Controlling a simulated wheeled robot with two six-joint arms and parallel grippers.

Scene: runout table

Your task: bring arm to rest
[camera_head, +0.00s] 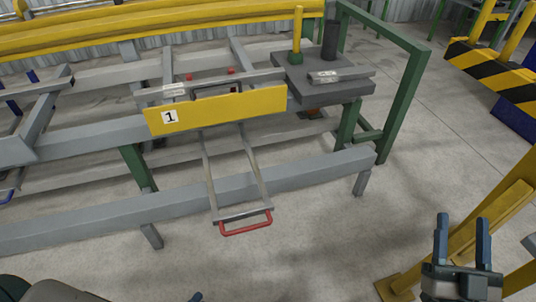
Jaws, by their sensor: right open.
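My right gripper (462,221) is at the lower right, its two blue-grey fingers pointing up the picture and standing apart with nothing between them. It appears in front of the yellow posts and the floor, clear of the table. Of my left gripper, only what looks like a small dark fingertip (196,297) shows at the bottom edge; the rest is cut off. Whether it is open or shut is hidden.
The grey-framed runout table (180,194) spans the left and middle, with a yellow panel marked 1 (225,110) and a red-handled pull frame (246,226) jutting toward me. A yellow post (500,222) stands beside my right gripper. Concrete floor (320,245) is clear between.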

